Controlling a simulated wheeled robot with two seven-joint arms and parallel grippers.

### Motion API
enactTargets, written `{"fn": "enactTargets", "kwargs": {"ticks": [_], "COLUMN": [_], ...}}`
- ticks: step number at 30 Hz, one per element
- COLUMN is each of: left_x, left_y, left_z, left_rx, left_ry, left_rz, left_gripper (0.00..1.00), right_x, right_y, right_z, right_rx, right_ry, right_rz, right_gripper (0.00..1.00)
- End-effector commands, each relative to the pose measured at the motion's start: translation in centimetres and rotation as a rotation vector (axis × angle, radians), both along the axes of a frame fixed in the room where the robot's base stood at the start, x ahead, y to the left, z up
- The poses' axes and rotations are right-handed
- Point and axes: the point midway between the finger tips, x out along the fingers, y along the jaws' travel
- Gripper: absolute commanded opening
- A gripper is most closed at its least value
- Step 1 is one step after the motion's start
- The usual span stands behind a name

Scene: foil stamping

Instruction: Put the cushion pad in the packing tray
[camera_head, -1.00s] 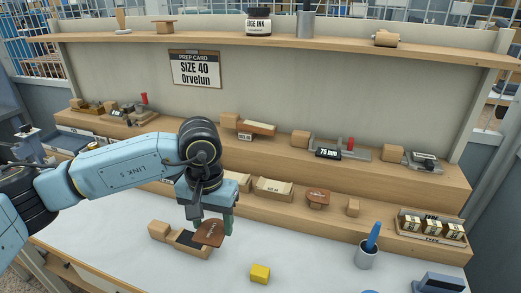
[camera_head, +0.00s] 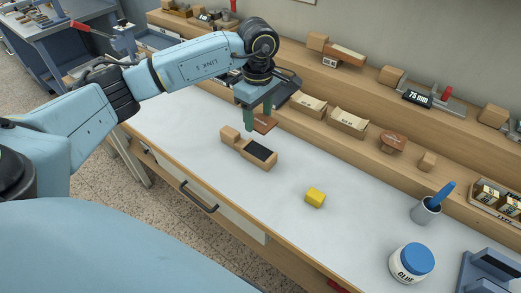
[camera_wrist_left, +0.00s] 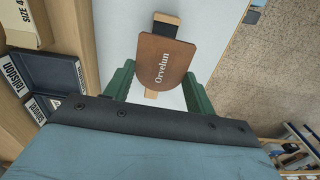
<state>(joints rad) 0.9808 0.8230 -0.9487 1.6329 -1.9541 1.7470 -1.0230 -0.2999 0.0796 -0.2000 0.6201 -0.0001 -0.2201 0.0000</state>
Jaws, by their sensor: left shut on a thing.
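The brown heel-shaped cushion pad (camera_wrist_left: 165,68) carries the pale word Orvelun. My left gripper (camera_wrist_left: 160,88) has a green finger at each side of it and is shut on it. My right gripper is out of view.
Another brown pad (camera_head: 393,140) sits on a stand on the stepped wooden shelf. Paper-filled boxes (camera_head: 347,122) are beside it.

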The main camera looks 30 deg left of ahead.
Motion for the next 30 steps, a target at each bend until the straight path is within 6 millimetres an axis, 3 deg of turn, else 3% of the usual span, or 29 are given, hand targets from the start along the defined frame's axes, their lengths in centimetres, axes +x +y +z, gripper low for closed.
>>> {"fn": "enactTargets", "kwargs": {"ticks": [13,30], "left_x": [0.0,-0.1], "left_y": [0.1,0.1], "left_z": [-0.8,-8.8], "left_rx": [0.000,0.001], "left_ry": [0.003,0.005], "left_rz": [0.021,0.020], "left_gripper": [0.34,0.34], "right_x": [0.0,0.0], "right_y": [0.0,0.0], "right_z": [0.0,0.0], "right_rx": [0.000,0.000], "right_ry": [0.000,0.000], "right_rz": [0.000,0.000], "right_gripper": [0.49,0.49]}}
